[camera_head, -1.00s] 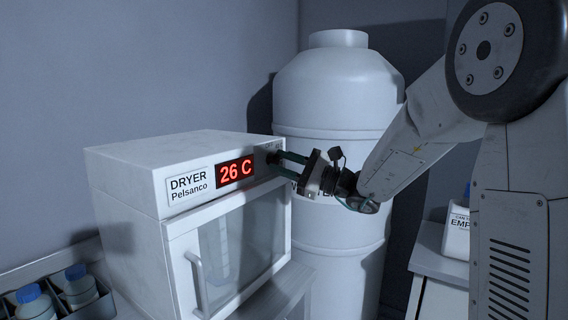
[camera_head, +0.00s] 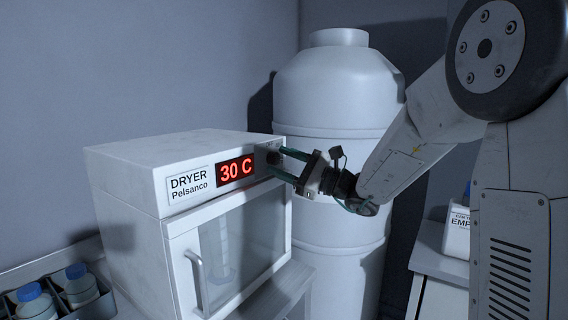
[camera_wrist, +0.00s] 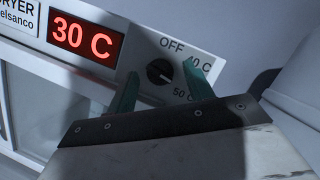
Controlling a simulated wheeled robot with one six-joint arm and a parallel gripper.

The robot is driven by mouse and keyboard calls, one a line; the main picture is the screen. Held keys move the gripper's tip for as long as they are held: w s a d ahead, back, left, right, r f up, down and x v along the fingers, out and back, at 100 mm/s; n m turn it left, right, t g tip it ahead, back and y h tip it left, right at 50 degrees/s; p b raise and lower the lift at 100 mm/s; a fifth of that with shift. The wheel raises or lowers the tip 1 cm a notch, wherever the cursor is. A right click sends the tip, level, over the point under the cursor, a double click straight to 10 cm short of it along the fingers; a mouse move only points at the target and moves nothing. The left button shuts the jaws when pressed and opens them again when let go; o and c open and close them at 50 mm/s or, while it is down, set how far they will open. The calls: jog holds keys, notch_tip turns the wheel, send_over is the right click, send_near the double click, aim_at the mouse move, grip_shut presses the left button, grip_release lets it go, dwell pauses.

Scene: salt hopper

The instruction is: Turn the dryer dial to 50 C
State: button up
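The white dryer (camera_head: 130,175) stands at the left in the head view, its red display (camera_head: 235,171) reading 30 C. The same reading shows in the wrist view (camera_wrist: 86,39). The black round dial (camera_wrist: 160,72) is on the panel right of the display, with OFF, 40 C and 50 C printed around it. Its light mark points down and right, roughly toward 50 C. My gripper (camera_wrist: 160,82) is open, its two green fingers apart on either side of the dial, with visible gaps to it. In the head view my gripper (camera_head: 276,162) is at the panel's right end.
A large white tank (camera_head: 335,95) stands close behind and right of the dryer. A tray (camera_head: 108,304) with blue-capped bottles (camera_head: 78,284) is at the lower left. A white container (camera_head: 458,236) sits on a counter at the right, partly hidden by my arm.

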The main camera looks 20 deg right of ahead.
jog(key=shift+d, duration=0.1)
jog(key=v, duration=0.7)
jog(key=shift+s+d, duration=0.2)
jog(key=shift+f, duration=0.1)
